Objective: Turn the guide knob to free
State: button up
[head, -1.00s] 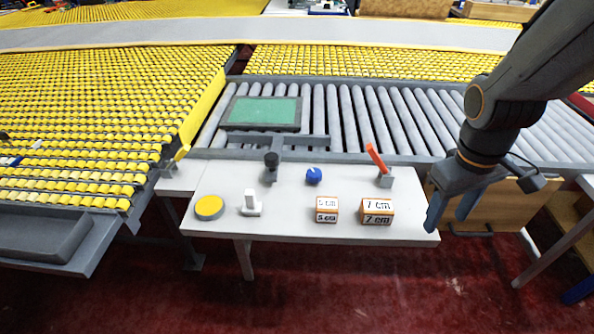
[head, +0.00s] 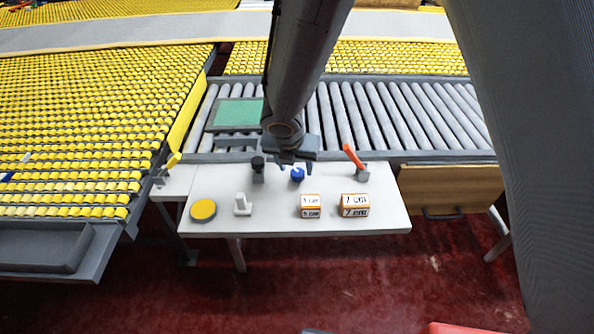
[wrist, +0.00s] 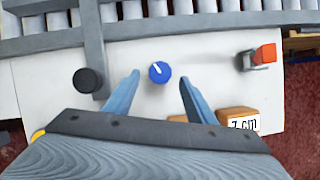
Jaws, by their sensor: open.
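The guide knob is most likely the small blue knob (head: 297,174) on the white table, with a white pointer line on its top. In the wrist view the blue knob (wrist: 159,72) lies between and just beyond my two fingertips, with its white line tilted toward the upper left. My gripper (head: 295,166) is open above the knob, with clear gaps on both sides of it in the wrist view (wrist: 159,82). I see no contact. No label for the knob's positions is readable.
A black knob (head: 258,168) on a post stands left of the blue knob, and a red lever (head: 354,157) stands right. In front are a yellow disc (head: 203,210), a white block (head: 242,204) and two boxes marked 5 cm (head: 310,205) and 7 cm (head: 355,205). Rollers lie behind.

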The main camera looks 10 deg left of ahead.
aim_at(297, 173)
jog(key=shift+x, duration=1.95)
jog(key=c, duration=1)
jog(key=shift+c, duration=0.2)
